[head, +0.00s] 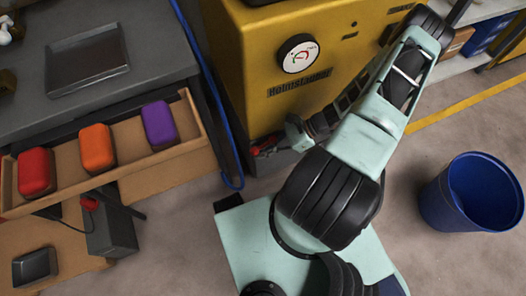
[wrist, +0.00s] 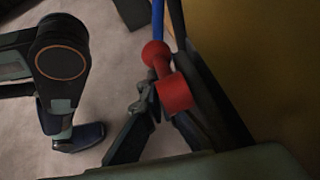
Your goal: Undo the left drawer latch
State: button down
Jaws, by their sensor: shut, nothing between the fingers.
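My gripper (head: 268,146) is low beside the front of a yellow machine (head: 290,90), at the end of my bent arm. In the wrist view my gripper (wrist: 150,100) is shut, with nothing held. A red part with a round ball and a short cylinder (wrist: 174,94) shows right at the fingers, overlapping them in view; I cannot tell whether they touch. A small red part (head: 256,151) shows at the gripper in the head view. An open drawer (head: 180,150) stands at the left under a grey bench. I cannot pick out its latch for certain.
The drawer holds a red block (head: 36,171), an orange block (head: 97,148) and a purple block (head: 159,124). A grey box (head: 110,232) with a red knob is below it. A blue hose (head: 212,85) runs down beside the machine. A blue bin (head: 470,192) stands right on open floor.

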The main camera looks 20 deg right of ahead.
jog(key=shift+f, duration=0.1)
dwell(0.7)
jog(key=s+d+f+b, duration=0.1)
jog(key=d+f, duration=0.1)
jog(key=d, duration=0.4)
jog(key=d+f, duration=0.2)
jog(key=d, duration=0.4)
jog(key=shift+s+f+b, duration=0.25)
jog(key=shift+s+b, duration=0.1)
jog(key=shift+b, duration=0.05)
jog(key=shift+d, duration=0.1)
